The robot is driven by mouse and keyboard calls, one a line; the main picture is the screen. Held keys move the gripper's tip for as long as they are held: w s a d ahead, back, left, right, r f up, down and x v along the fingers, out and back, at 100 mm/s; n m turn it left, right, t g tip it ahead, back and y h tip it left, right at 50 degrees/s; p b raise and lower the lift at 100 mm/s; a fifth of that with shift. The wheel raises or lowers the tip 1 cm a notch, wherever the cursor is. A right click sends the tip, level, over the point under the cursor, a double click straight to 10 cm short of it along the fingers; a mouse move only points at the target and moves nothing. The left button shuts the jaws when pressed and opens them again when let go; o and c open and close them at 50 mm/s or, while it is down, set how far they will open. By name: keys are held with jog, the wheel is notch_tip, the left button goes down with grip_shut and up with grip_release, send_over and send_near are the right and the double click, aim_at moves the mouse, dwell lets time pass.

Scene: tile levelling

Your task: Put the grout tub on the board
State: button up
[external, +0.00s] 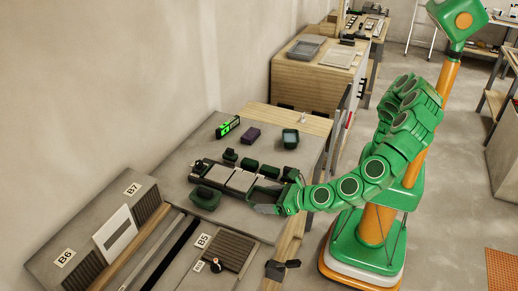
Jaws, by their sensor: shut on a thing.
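A dark board (225,184) with pale square tiles lies along the grey worktop. My gripper (266,206) is low at the board's right end and shut on a dark green, open-topped thing (264,192). This looks like a tub, but the fingers and its small size hide whether it is the grout tub. I cannot tell whether it touches the board. Another dark green container (290,137) with a pale blue-grey top stands apart near the worktop's far right. A dark green block (205,197) sits at the board's front left.
Several small dark green blocks (268,171) line the board's far side. A purple block (251,134) and a bright green display (228,127) stand farther back. Labelled bins (105,235) and a slatted panel (225,250) are in front. Bare worktop lies behind the board.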

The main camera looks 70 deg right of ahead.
jog(key=w+d+r+m+g+h, duration=0.1)
jog(key=w+d+m+h, duration=0.3)
jog(key=d, duration=0.6)
jog(key=w+d+h, duration=0.1)
jog(key=w+d, duration=0.6)
jog(key=d, duration=0.3)
jog(key=w+d+r+m+g+h, duration=0.1)
jog(key=w+d+m+h, duration=0.3)
jog(key=d, duration=0.6)
jog(key=s+d+r+m+g+h, duration=0.15)
jog(key=d+m+g+h, duration=0.35)
jog(key=d, duration=2.6)
jog(key=shift+m+g+y, duration=0.3)
jog(key=shift+g+y, duration=0.3)
jog(key=shift+g, duration=0.1)
jog(key=w+f, duration=0.3)
jog(key=w, duration=0.1)
jog(key=w+f, duration=0.3)
jog(key=w, duration=0.1)
jog(key=w+d+f, duration=0.1)
jog(key=w+f, duration=0.2)
jog(key=w, duration=0.1)
jog(key=shift+d, duration=0.1)
jog(key=shift+w+f, duration=0.5)
jog(key=shift+f, duration=1.65)
